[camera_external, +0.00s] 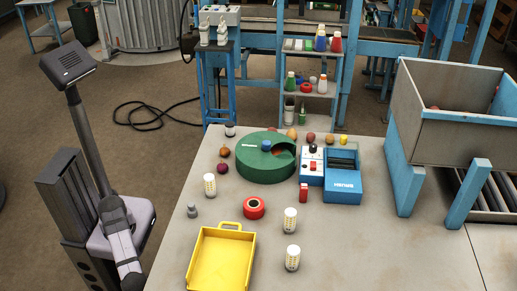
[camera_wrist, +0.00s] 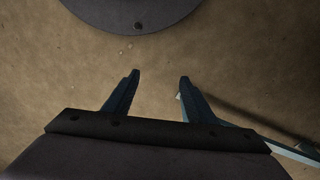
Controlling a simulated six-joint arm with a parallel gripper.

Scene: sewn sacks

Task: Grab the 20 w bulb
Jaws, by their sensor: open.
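I cannot make out a 20 W bulb for certain; any labels are too small to read. Candidates on the grey table in the external view are three white cylinders with yellowish markings: one left (camera_external: 210,184), one in the middle (camera_external: 290,220) and one nearer the front (camera_external: 293,257). A small grey object (camera_external: 192,210) stands left of the red ring, and a small white one (camera_external: 230,129) is at the back edge. My gripper (camera_wrist: 159,82) is open and empty in the wrist view, over brown floor, with none of these objects between its fingers.
On the table (camera_external: 400,252) are a yellow tray (camera_external: 222,262), a red ring (camera_external: 254,208), a green round drum (camera_external: 262,168) and a blue device (camera_external: 343,186). A large grey bin (camera_external: 455,125) on blue supports stands right. The table's front right is clear.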

